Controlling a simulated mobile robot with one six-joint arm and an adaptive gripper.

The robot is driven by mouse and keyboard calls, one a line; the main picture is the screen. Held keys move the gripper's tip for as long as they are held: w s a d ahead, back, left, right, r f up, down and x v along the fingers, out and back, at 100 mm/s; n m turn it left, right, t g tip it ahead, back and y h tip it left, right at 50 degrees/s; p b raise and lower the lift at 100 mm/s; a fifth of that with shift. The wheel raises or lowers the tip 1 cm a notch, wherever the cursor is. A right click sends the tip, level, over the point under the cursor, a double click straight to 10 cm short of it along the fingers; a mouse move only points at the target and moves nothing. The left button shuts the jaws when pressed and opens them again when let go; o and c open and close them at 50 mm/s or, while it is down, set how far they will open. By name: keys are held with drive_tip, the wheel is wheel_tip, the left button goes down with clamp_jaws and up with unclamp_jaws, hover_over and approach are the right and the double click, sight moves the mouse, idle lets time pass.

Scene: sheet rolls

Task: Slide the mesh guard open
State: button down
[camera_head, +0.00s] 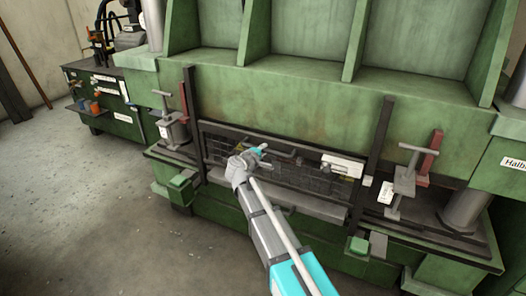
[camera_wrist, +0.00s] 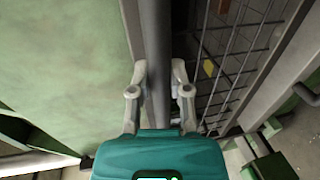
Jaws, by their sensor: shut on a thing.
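The mesh guard (camera_head: 315,182) is a dark framed wire panel low on the front of the green machine, between two dark upright rails. Its wire grid also shows in the wrist view (camera_wrist: 235,60), right of a dark grey bar. My gripper (camera_head: 255,153) is at the guard's upper edge, left of its middle. In the wrist view my gripper (camera_wrist: 158,72) has one finger on each side of the grey bar (camera_wrist: 155,30), which appears to be the guard's handle, and is shut on it. My arm hides part of the guard in the head view.
The left rail (camera_head: 191,110) and right rail (camera_head: 377,145) stand beside the guard. Grey clamp-like fittings (camera_head: 407,180) with red bars stand on both sides. The green machine body (camera_head: 300,100) rises above. Open concrete floor (camera_head: 90,210) lies at the left.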

wheel_tip(320, 180, up, 20)
drive_tip(key=p, duration=1.8)
drive_tip(key=shift+f, duration=0.25)
drive_tip(key=c, duration=0.6)
unclamp_jaws()
drive_tip(key=shift+o, duration=0.2)
drive_tip(key=shift+f, duration=0.15)
drive_tip(key=b, duration=2.3)
approach(268, 155)
drive_tip(key=x, duration=0.5)
drive_tip(key=shift+d, duration=0.1)
drive_tip(key=p+v, duration=0.3)
drive_tip(key=v, duration=1.1)
drive_tip(key=s+d+r+m+g+h+p, duration=0.1)
drive_tip(key=d+m+g+p, duration=0.4)
drive_tip(key=d, duration=0.6)
drive_tip(key=s+d+r+m+g+h+p, duration=0.1)
drive_tip(key=s+d+m+g+p, duration=0.2)
drive_tip(key=d, duration=0.8)
drive_tip(key=m+g+p, duration=0.2)
drive_tip(key=p, duration=0.1)
drive_tip(key=shift+s+d+r+g+p, duration=0.3)
drive_tip(key=shift+s+r+g, duration=0.05)
drive_tip(key=shift+s+g, duration=0.05)
